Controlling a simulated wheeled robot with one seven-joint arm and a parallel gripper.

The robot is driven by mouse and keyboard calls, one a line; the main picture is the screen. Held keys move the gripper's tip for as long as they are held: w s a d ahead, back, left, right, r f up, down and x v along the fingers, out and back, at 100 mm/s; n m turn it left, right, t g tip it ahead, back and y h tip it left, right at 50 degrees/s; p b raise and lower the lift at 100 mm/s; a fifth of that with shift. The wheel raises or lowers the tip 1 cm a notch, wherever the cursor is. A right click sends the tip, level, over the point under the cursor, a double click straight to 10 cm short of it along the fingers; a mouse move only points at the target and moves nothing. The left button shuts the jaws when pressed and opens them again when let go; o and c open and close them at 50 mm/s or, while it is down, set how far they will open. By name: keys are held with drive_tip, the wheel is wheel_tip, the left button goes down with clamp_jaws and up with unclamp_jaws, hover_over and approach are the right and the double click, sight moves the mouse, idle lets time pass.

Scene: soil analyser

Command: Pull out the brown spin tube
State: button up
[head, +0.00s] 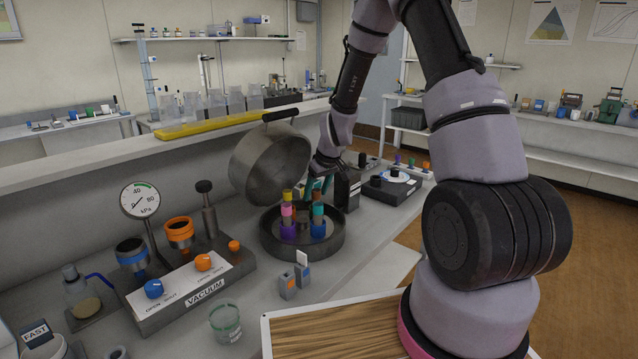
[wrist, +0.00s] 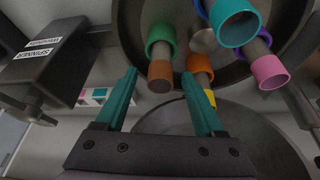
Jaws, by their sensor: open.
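The brown spin tube (wrist: 160,76) shows in the wrist view as a brown-capped end with a green ring behind it. My gripper (wrist: 160,71) is open, with teal fingers. Its fingertips lie left and right of the brown cap in that picture, and I see no contact; the depth gap is hard to judge. The tubes stand in a dark round spinner bowl (head: 268,243), whose domed lid (head: 262,168) is raised. In the head view my gripper (head: 318,186) is at the bowl's far right side, partly hidden by the tubes.
Orange (wrist: 200,63) and pink-capped (wrist: 269,71) tubes stand close to the right in the wrist view. The raised lid stands left of my gripper. A vacuum unit (head: 190,290) and a glass beaker (head: 225,322) are on the bench at the front left.

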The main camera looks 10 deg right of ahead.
drive_tip(key=shift+w+f, duration=0.1)
drive_tip(key=shift+f, duration=0.15)
clamp_jaws()
drive_tip(key=c, duration=0.8)
unclamp_jaws()
clamp_jaws()
drive_tip(key=shift+r, duration=0.65)
drive_tip(key=shift+r, duration=3.4)
